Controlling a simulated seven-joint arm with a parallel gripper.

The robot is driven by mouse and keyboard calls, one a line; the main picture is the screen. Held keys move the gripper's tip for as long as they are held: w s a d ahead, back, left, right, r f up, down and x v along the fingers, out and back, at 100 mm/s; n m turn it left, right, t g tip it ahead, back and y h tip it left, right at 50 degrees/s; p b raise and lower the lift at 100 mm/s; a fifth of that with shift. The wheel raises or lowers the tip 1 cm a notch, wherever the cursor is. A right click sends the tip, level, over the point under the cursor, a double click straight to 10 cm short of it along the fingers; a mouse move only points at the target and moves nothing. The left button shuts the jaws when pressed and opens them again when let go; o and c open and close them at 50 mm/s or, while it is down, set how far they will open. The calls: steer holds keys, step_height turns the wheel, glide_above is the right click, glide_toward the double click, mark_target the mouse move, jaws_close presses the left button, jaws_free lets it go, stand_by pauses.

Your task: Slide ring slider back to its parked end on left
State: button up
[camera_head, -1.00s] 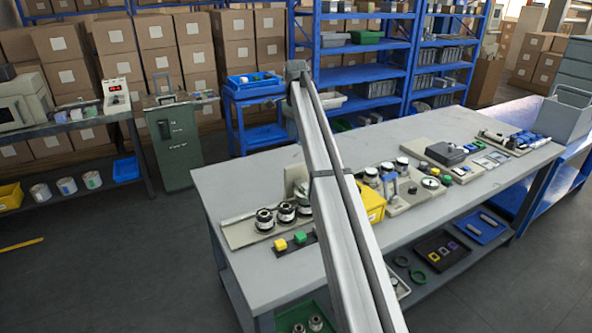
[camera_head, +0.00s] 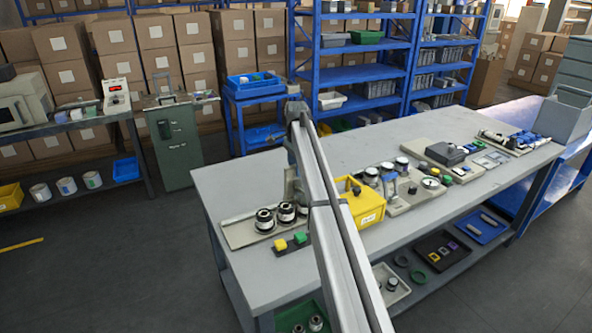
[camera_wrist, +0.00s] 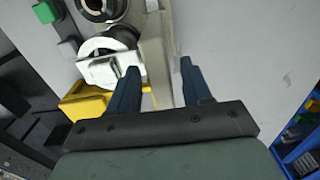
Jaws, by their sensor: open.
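The roll unit's beige base plate (camera_head: 238,236) lies at the left end of the grey table, with dark and silver rollers (camera_head: 265,220) on it. In the wrist view, a white round part with a pale block (camera_wrist: 98,68) is left of my gripper (camera_wrist: 160,74), below a dark-rimmed ring (camera_wrist: 100,8). I cannot tell surely which part is the ring slider. My gripper is open, its two blue fingers either side of a narrow beige bar (camera_wrist: 156,48) as seen from above. Contact cannot be told. In the head view my arm hides most of the gripper and part of the unit.
A strip with yellow and green buttons (camera_head: 290,245) lies in front. Other devices fill the table's right side. The back left tabletop is clear.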

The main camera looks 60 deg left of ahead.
steer(key=shift+f, duration=0.7)
jaws_close()
